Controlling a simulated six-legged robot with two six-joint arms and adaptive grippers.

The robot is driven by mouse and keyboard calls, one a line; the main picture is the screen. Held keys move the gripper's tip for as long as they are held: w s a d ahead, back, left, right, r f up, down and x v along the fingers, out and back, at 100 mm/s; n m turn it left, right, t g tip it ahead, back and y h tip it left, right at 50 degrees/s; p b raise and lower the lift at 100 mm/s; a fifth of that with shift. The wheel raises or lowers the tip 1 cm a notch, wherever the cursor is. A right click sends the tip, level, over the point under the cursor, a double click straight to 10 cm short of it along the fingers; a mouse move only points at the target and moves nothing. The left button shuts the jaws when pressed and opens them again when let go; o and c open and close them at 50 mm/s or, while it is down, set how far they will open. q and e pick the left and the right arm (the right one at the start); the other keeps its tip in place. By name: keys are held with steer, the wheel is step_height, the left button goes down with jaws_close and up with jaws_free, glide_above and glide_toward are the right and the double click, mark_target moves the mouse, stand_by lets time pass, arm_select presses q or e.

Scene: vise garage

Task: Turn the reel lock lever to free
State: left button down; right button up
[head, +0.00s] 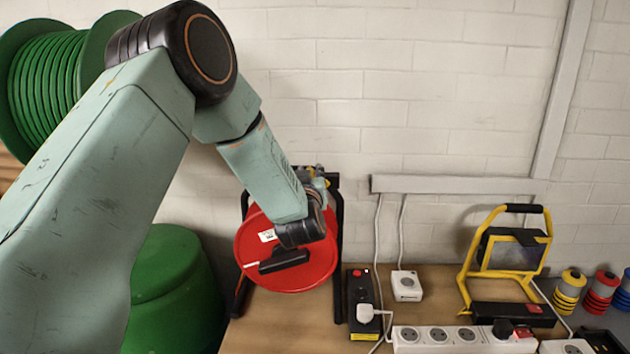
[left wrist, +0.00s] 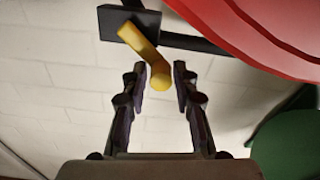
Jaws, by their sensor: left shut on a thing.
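The red reel (head: 325,262) stands upright in a black frame (head: 339,215) on the wooden bench, with a black handle (head: 283,261) on its face. The yellow lock lever (left wrist: 150,52) shows in the left wrist view, on a black block (left wrist: 122,24) of the frame, and slants down to a rounded end. My left gripper (head: 318,178) is behind the reel's top edge, mostly hidden by my arm. My right gripper is not in view.
A black power strip (head: 361,300), a white socket box (head: 406,286) and a white socket strip (head: 445,338) lie right of the reel. A yellow work lamp (head: 467,273) stands farther right. A green drum (head: 170,290) is at left. The wall is close behind.

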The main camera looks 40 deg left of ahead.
arm_select(q)
steer(key=shift+s+a+f+n+b, duration=0.25)
steer(key=shift+f+n+b, duration=0.55)
steer(key=shift+n, duration=0.25)
steer(key=shift+s+a+f+n+b, duration=0.1)
steer(key=shift+s+f+n+b, duration=0.1)
steer(key=shift+f+n+b, duration=0.6)
steer(key=shift+r+n, duration=0.25)
steer(key=shift+n, duration=0.1)
steer(key=c, duration=1.2)
jaws_free()
steer(key=shift+w+r, duration=0.1)
steer(key=v, duration=1.2)
